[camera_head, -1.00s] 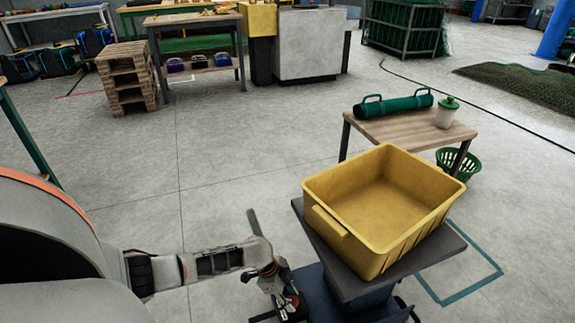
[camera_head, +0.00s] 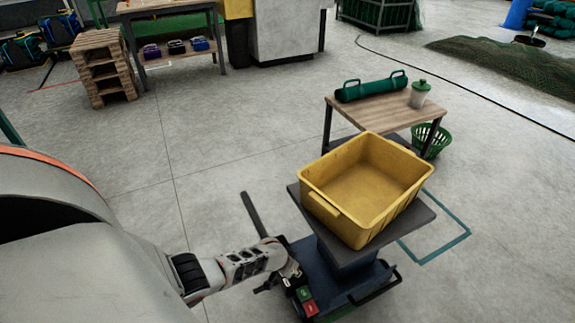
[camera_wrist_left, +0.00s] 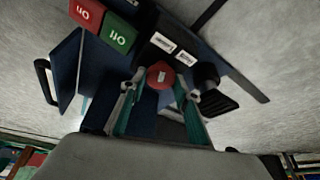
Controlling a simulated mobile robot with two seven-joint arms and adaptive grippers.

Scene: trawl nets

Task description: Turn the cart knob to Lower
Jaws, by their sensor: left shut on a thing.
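The cart is a dark lift table; its dark top (camera_head: 412,222) carries a yellow tub (camera_head: 340,219). My left gripper (camera_head: 292,272) is at the cart's left end, beside the control panel, in the head view. In the left wrist view, a round red knob (camera_wrist_left: 160,75) with a small pale mark lies between my left gripper's (camera_wrist_left: 160,86) two fingertips, and the gripper is shut on it. Two small white labels (camera_wrist_left: 174,50) sit on the panel beside the knob. Their print is too small to read. My right gripper is not in view.
A red button (camera_wrist_left: 87,13) and a green button (camera_wrist_left: 119,34) sit on the panel near the knob. A black part (camera_wrist_left: 212,88) stands close to one finger. The floor left of the cart is clear.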

